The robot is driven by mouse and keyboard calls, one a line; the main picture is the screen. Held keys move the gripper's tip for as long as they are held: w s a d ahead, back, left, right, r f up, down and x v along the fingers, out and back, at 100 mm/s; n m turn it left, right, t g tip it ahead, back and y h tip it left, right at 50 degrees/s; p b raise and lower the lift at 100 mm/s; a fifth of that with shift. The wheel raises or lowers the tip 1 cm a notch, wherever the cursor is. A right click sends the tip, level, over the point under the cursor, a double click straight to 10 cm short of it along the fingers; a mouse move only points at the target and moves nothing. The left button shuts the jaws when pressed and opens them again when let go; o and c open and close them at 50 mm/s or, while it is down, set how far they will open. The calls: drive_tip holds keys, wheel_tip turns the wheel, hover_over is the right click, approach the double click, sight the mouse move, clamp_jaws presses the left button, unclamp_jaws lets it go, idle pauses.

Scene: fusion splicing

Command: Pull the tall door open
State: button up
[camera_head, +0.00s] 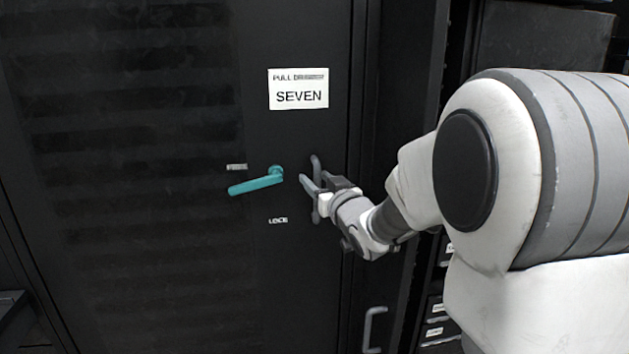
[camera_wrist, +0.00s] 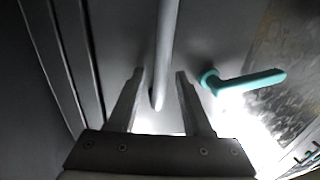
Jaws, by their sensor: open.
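The tall door (camera_head: 180,270) is dark and appears closed, with a white sign reading SEVEN (camera_head: 298,90). A teal lever handle (camera_head: 256,184) sticks out to the left on it; it also shows in the wrist view (camera_wrist: 245,82). A grey vertical pull handle (camera_head: 316,165) is to the right of the lever. My gripper (camera_head: 308,186) is at this pull handle, partly covering it. In the wrist view my gripper's fingers (camera_wrist: 160,75) are apart, with the pull handle (camera_wrist: 166,50) between them. I cannot tell whether either finger touches it.
A small LOCK label (camera_head: 278,220) is below the lever. Another grey handle (camera_head: 372,328) is lower right, below my arm. Labelled drawer fronts (camera_head: 436,308) stand farther right. My arm covers much of the right side.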

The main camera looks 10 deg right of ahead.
clamp_jaws()
idle(1.4)
